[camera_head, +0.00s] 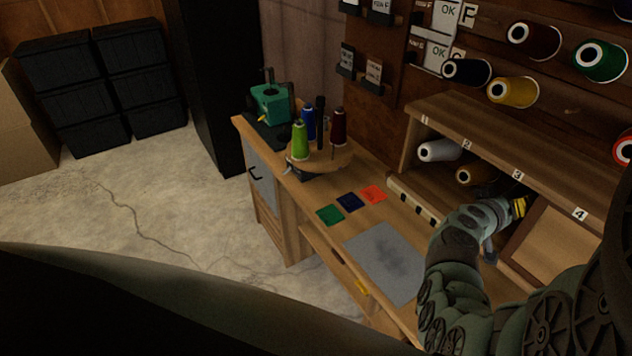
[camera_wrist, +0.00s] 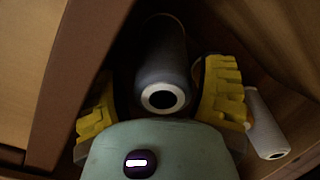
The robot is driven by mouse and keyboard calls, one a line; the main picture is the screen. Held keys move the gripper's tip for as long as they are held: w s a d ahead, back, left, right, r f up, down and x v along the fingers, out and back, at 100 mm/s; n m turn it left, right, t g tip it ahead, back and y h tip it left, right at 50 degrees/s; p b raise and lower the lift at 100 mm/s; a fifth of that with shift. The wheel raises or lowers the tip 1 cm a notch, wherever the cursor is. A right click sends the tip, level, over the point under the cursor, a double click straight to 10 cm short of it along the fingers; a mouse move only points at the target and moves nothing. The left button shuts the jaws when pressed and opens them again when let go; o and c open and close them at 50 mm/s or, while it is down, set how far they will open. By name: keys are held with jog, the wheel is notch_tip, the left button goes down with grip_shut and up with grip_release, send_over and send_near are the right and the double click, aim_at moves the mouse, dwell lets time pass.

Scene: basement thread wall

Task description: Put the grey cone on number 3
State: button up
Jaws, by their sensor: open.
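A grey cone (camera_wrist: 163,62) with a pale ring at its end lies between the two yellow fingers of my gripper (camera_wrist: 165,103) in the wrist view. The fingers are open on either side of it; I cannot tell whether either touches it. In the head view my gripper (camera_head: 518,207) is at the shelf opening below the number 3 label (camera_head: 517,174). The grey cone is not clearly visible there, with my arm and the shelf's shadow around it.
In the shelf (camera_head: 470,127), a white cone (camera_head: 440,150) lies under number 1 and a brown cone (camera_head: 473,175) near number 2. A wooden panel (camera_head: 552,250) stands below number 4. A grey mat (camera_head: 385,262) and several coloured squares lie on the bench. Thread cones hang above.

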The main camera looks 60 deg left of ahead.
jog(key=v, duration=1.1)
jog(key=shift+s, duration=0.4)
